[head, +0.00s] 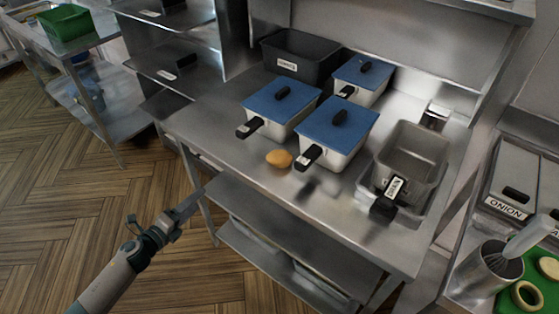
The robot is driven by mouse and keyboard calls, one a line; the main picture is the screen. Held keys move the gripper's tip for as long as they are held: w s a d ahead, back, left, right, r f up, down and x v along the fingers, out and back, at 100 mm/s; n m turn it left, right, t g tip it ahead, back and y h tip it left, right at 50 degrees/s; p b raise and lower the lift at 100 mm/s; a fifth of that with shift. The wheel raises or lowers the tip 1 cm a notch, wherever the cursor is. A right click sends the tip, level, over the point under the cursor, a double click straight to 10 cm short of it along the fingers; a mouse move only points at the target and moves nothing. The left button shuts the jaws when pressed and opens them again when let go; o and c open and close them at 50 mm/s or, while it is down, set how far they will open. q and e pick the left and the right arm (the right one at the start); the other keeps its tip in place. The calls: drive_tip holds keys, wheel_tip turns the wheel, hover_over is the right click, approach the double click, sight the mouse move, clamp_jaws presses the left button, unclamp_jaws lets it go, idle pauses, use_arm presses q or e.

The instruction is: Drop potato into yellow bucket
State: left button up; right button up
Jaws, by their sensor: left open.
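A yellow-orange potato (279,158) lies on the steel table (215,124) near its front edge, just in front of the blue-lidded containers. My left gripper (190,204) is open and empty. In the picture it is left of and below the potato, clear of it, over the floor in front of the table. No yellow bucket shows in the head view. My right gripper is not in view.
Blue-lidded containers with black handles (281,104) (337,131) (361,80) and a black bin (301,58) stand behind the potato. A grey basket (412,157) stands right. A green crate (67,24) is far left. Wooden floor (60,190) is open at left.

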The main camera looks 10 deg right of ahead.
use_arm(q)
drive_tip(key=s+d+r+m+g+h, duration=0.2)
drive_tip(key=s+d+r+m+g, duration=0.1)
drive_tip(key=r+m, duration=0.6)
drive_tip(key=s+d+r+m+g+h+b, duration=0.1)
drive_tip(key=s+d+r+m+g+h, duration=0.2)
drive_tip(key=d+r+m, duration=0.3)
wheel_tip(320, 180, up, 4)
drive_tip(key=m+g, duration=0.1)
drive_tip(key=m, duration=0.4)
drive_tip(key=shift+s+d+r, duration=0.2)
drive_tip(key=shift+s+r, duration=0.05)
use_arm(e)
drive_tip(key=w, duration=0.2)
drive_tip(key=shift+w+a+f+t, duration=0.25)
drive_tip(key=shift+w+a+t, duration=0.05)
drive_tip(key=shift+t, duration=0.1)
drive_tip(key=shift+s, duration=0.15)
